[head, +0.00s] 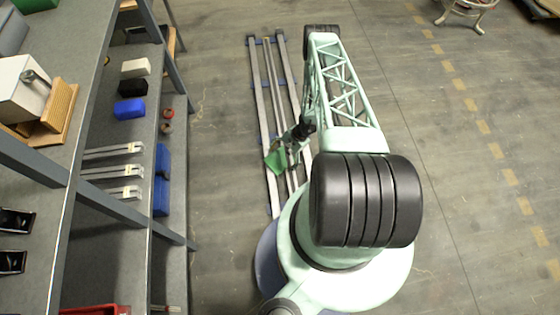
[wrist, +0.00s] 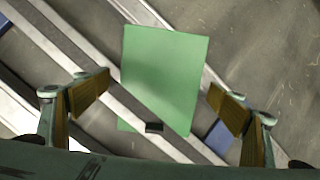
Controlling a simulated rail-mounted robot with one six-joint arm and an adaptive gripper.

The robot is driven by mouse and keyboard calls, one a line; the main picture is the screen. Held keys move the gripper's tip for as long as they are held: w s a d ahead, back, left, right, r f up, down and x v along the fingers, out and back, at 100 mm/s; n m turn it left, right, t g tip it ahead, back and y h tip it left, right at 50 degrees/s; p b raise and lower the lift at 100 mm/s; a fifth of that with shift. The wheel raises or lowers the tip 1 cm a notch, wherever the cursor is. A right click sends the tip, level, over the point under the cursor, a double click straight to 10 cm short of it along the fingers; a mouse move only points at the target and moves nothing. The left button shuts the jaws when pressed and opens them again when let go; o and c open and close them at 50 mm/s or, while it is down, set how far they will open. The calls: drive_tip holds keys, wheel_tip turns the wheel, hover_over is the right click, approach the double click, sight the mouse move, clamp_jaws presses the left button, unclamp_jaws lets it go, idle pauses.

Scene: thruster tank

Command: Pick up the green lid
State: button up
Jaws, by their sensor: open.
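The green lid (wrist: 165,70) is a flat, four-sided green panel in the middle of the wrist view. A small dark block (wrist: 153,127) shows at its lower edge, and a sliver of green shows lower left, across a pale bar. In the head view the lid (head: 276,161) is a small green patch over the rails, partly hidden by my arm. My gripper (wrist: 159,92) is open, with one tan-padded finger left of the lid and one right of it. Neither finger visibly touches it. The height gap between fingers and lid is unclear.
Long metal rails (head: 262,110) with blue cross-pieces run along the floor under my gripper. A grey shelf rack (head: 110,225) on the left holds blue, black and white blocks and several pale clamp-like parts. The floor to the right is mostly clear.

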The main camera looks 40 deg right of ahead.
sight(278, 160)
drive_tip(key=c, duration=1.1)
drive_tip(key=shift+o, duration=0.2)
drive_tip(key=shift+r, duration=0.15)
drive_tip(key=shift+r+p, duration=0.9)
drive_tip(key=shift+r, duration=0.6)
drive_tip(key=shift+s+a+r, duration=0.15)
drive_tip(key=shift+s+r, duration=0.1)
drive_tip(key=s+a+r+p, duration=0.1)
drive_tip(key=s+a+p, duration=0.6)
drive_tip(key=s, duration=0.6)
drive_tip(key=shift+s+a, duration=0.15)
drive_tip(key=shift+a, duration=0.25)
drive_tip(key=shift+r, duration=0.15)
